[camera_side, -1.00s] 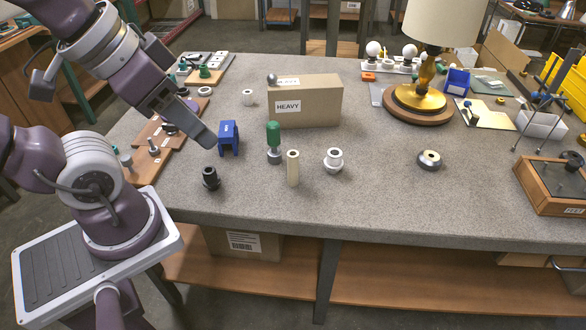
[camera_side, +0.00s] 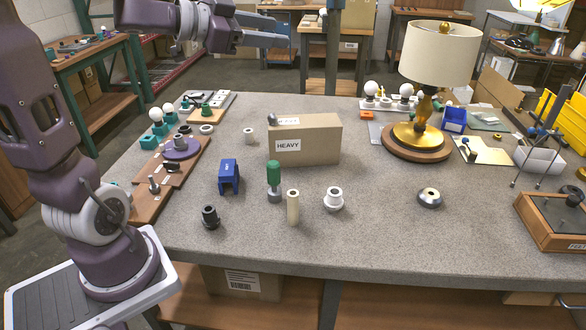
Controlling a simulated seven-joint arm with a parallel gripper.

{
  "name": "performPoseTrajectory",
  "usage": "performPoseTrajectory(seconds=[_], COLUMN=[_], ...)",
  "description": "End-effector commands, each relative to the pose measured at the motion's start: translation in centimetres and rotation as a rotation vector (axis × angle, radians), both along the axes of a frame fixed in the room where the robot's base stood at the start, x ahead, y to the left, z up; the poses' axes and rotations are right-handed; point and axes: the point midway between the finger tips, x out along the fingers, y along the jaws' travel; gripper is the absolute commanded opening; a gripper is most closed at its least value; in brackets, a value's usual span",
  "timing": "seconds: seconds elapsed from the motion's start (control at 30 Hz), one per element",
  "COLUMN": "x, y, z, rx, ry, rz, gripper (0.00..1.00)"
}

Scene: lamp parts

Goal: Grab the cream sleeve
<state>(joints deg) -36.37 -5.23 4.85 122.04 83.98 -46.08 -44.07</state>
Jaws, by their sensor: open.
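The cream sleeve (camera_side: 293,207) is a slim upright cylinder standing on the grey table, in front of the HEAVY box. Its top end shows a hole. A green-handled tool (camera_side: 273,180) stands just behind it to the left, and a white flanged socket (camera_side: 333,198) stands to its right. My gripper (camera_side: 290,30) is raised high above the far side of the table, with its fingers pointing right. It is open, holds nothing and is well apart from the sleeve.
A cardboard box marked HEAVY (camera_side: 310,140) stands behind the sleeve. A blue bracket (camera_side: 229,177) and a black fitting (camera_side: 210,217) stand to the left. A lamp (camera_side: 438,60) stands at the back right. The table front right of the sleeve is clear.

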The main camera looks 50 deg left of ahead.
Motion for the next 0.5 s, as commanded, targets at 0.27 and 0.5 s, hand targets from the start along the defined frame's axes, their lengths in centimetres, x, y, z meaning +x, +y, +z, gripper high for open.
performPoseTrajectory(seconds=[0.27, 0.5], x=[-7.6, -7.5], y=[-3.2, -3.4], z=[-8.3, -20.4], rx=[-0.312, -0.306], ry=[0.293, 0.286], rz=[-0.421, -0.418], gripper=[0.47, 0.47])
